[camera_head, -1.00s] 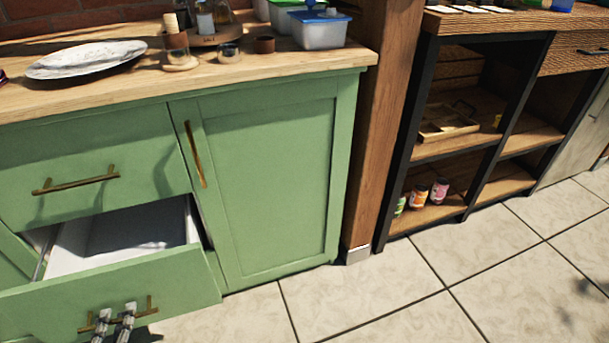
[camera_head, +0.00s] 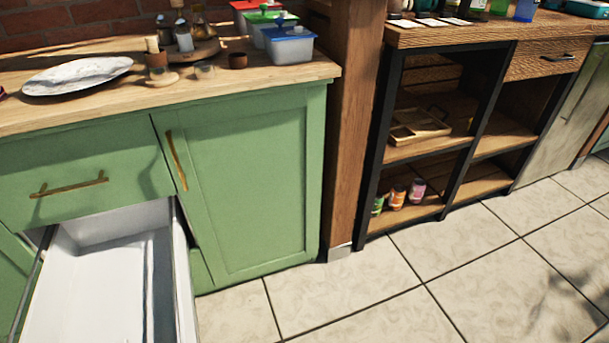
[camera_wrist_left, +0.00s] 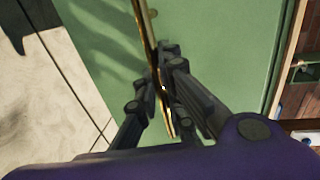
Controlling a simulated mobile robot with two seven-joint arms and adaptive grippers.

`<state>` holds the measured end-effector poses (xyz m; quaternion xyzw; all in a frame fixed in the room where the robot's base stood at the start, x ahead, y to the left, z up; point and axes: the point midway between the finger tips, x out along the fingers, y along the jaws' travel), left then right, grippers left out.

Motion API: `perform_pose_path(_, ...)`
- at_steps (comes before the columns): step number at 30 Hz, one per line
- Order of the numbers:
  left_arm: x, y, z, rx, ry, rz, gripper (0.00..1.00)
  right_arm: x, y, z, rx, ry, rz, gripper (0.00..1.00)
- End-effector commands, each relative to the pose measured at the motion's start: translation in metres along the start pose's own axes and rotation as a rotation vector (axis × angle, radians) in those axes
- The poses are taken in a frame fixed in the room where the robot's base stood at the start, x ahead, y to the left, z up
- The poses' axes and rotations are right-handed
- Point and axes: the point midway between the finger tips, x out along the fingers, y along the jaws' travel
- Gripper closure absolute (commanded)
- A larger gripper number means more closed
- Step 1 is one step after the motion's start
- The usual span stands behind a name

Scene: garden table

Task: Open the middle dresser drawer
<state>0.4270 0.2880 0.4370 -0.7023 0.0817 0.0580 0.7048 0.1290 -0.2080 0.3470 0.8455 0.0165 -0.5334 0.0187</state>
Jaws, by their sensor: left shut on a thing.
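The dresser (camera_head: 255,180) is green with a wooden top and stands at the left in the head view. A drawer (camera_head: 85,290) under the closed upper drawer (camera_head: 60,190) is pulled far out, showing its empty white inside. Its front lies below the head view's lower edge. In the left wrist view, my left gripper (camera_wrist_left: 160,95) is shut on a brass bar handle (camera_wrist_left: 147,30) on a green front (camera_wrist_left: 215,45). The left gripper is outside the head view. My right gripper is in neither view.
A plate (camera_head: 75,75), small pots and lidded containers (camera_head: 290,45) stand on the dresser top. A wooden post (camera_head: 350,130) and an open shelf unit (camera_head: 430,150) stand to the right. The tiled floor (camera_head: 400,290) in front is clear.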

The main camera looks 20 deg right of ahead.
Motion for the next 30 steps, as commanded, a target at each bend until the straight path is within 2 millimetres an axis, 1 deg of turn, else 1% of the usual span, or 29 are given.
perform_pose_path(1,-0.01,0.002,0.0,-0.001,-0.002,0.001,1.0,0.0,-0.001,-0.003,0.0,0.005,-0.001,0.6)
perform_pose_path(3,-0.021,0.004,0.0,-0.001,-0.001,0.0,1.0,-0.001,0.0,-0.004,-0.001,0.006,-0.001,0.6)
perform_pose_path(9,-0.04,0.007,0.001,0.0,-0.001,0.0,1.0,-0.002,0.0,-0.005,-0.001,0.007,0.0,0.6)
perform_pose_path(14,-0.046,0.009,0.001,0.001,0.0,-0.001,1.0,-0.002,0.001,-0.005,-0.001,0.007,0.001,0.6)
perform_pose_path(21,-0.047,0.009,0.0,0.001,0.0,-0.001,1.0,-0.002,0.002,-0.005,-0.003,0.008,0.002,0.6)
perform_pose_path(25,-0.047,0.009,0.0,0.001,0.0,-0.001,1.0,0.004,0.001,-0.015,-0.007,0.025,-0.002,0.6)
perform_pose_path(26,-0.047,0.009,0.0,0.001,0.0,-0.001,0.88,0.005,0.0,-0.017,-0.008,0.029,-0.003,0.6)
perform_pose_path(27,-0.047,0.009,0.0,0.001,0.0,-0.001,0.83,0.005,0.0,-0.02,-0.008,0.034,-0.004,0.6)
perform_pose_path(30,-0.047,0.009,0.0,0.0,0.0,-0.001,0.72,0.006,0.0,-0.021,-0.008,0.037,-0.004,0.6)
